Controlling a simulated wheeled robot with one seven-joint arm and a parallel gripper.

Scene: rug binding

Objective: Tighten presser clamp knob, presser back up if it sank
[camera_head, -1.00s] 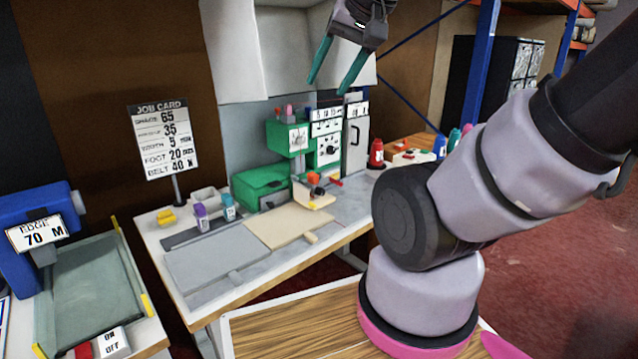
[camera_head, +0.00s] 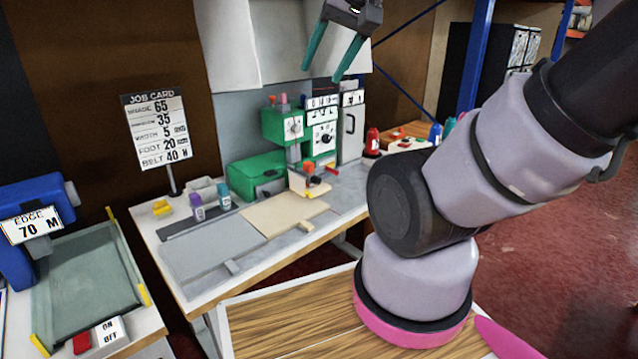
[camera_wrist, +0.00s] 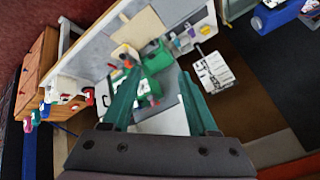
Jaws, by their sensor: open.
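The green sewing machine (camera_head: 284,126) stands at the back of the white worktable. Low on its front is an orange knob (camera_head: 308,167) with a dark round part below it, by the presser area. I cannot tell for sure which part is the presser clamp knob, or whether the presser has sunk. My gripper (camera_head: 324,74) is open and empty, high above the machine and apart from it, its teal fingers pointing down. In the wrist view the machine (camera_wrist: 157,60) shows between and beyond the open fingers, partly hidden by them.
A beige board (camera_head: 285,213) and a grey plate (camera_head: 210,250) lie in front of the machine. Purple and teal bottles (camera_head: 197,206) stand left of it, a red bottle (camera_head: 373,141) right. A job card (camera_head: 157,130) stands behind. The blue edge unit (camera_head: 25,225) is at far left.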

